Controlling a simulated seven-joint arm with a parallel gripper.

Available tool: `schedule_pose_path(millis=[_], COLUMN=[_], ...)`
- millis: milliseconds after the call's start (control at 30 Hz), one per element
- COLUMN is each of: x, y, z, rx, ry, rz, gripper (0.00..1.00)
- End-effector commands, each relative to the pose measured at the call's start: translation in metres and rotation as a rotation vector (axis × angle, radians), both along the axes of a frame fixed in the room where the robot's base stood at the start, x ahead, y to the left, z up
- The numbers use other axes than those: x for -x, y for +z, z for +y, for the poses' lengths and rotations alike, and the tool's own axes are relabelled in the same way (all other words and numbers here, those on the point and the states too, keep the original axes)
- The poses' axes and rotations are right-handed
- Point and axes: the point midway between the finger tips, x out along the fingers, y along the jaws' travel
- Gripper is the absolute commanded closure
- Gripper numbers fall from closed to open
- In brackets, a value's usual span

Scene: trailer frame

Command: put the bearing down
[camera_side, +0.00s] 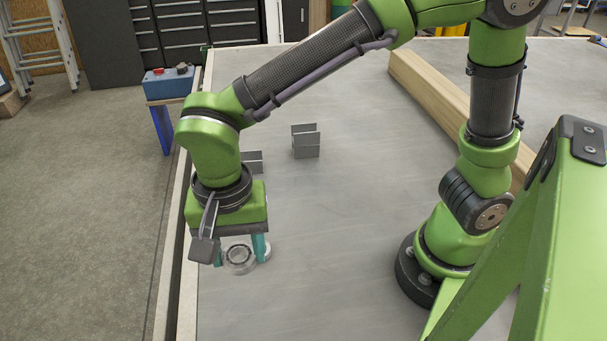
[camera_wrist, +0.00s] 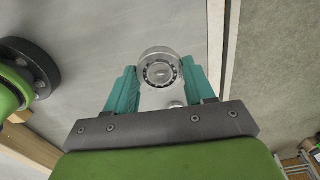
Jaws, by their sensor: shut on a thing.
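The bearing (camera_side: 239,257) is a round metal ring with a dark inner race, low over the grey table near its left edge. It also shows in the wrist view (camera_wrist: 160,71), between the teal fingers. My gripper (camera_side: 241,250) points down and its two teal fingers are shut on the bearing from both sides. It also shows in the wrist view (camera_wrist: 160,84). I cannot tell whether the bearing touches the table.
Grey metal brackets (camera_side: 306,145) stand on the table (camera_side: 320,240) behind my gripper, one partly hidden by my arm. A long wooden beam (camera_side: 440,95) lies at the back right. The table's left rim is close to my gripper. The middle of the table is clear.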

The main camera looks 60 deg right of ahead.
Motion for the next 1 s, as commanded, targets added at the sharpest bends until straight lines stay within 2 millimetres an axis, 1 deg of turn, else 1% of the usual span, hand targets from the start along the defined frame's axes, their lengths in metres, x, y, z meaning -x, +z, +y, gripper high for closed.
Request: schedule_pose_path(millis=[33, 167, 267, 367, 400, 467, 500, 567, 600, 667, 700, 767, 800, 867, 900, 967, 1000], x=[-0.009, -0.032, -0.055, -0.08, -0.09, -0.105, -0.113, -0.123, -0.128, -0.134, -0.136, -0.137, -0.136, -0.132, -0.128, -0.121, -0.115], y=[0.0, 0.0, 0.0, -0.001, -0.001, 0.0, -0.001, -0.001, -0.001, -0.001, -0.001, -0.001, -0.001, -0.001, -0.001, -0.001, -0.001], z=[-0.007, -0.029, -0.055, -0.091, -0.109, -0.138, -0.158, -0.19, -0.211, -0.244, -0.266, -0.298, -0.321, -0.353, -0.375, -0.406, -0.424], rx=[-0.001, -0.002, -0.003, -0.004, -0.004, -0.005, -0.006, -0.007, -0.008, -0.009, -0.008, -0.008, -0.008, -0.007, -0.007, -0.007, -0.006], ry=[-0.032, -0.12, -0.211, -0.327, -0.381, -0.466, -0.523, -0.61, -0.665, -0.749, -0.804, -0.887, -0.942, -1.023, -1.076, -1.153, -1.201], rz=[0.001, 0.003, 0.003, 0.005, 0.005, 0.005, 0.006, 0.007, 0.007, 0.007, 0.006, 0.006, 0.006, 0.004, 0.003, 0.003, 0.004], gripper=[0.82, 0.82, 0.82, 0.82, 0.82, 0.82, 0.82, 0.82, 0.82, 0.82, 0.82, 0.82, 0.82, 0.82, 0.82, 0.82, 0.82])
